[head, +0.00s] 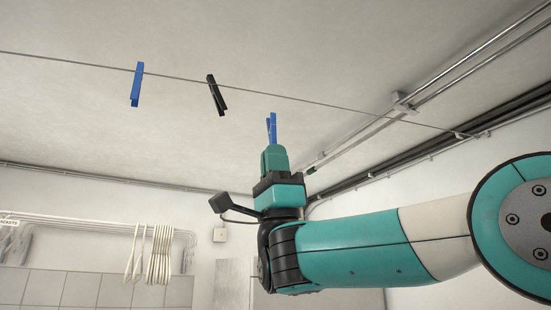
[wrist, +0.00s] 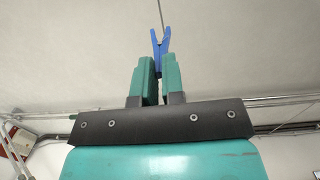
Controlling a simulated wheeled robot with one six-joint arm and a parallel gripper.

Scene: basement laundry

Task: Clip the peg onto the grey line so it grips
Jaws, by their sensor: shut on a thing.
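My gripper (head: 274,155) points up and is shut on a blue peg (head: 271,127). In the wrist view, the peg (wrist: 159,45) stands upright between the green fingers (wrist: 158,78), its upper prongs spread in a V. The grey line (head: 180,78) crosses the head view from upper left to right. The peg's tip shows a little below the line there, with a visible gap. In the wrist view, the line (wrist: 160,12) runs down from the top edge toward the opening of the V. How far apart they are in depth I cannot tell.
Another blue peg (head: 137,84) and a black peg (head: 216,95) hang on the line to the left. Metal pipes (head: 450,72) run along the ceiling at right. White hangers (head: 159,255) hang from a rack at lower left. Space around the held peg looks clear.

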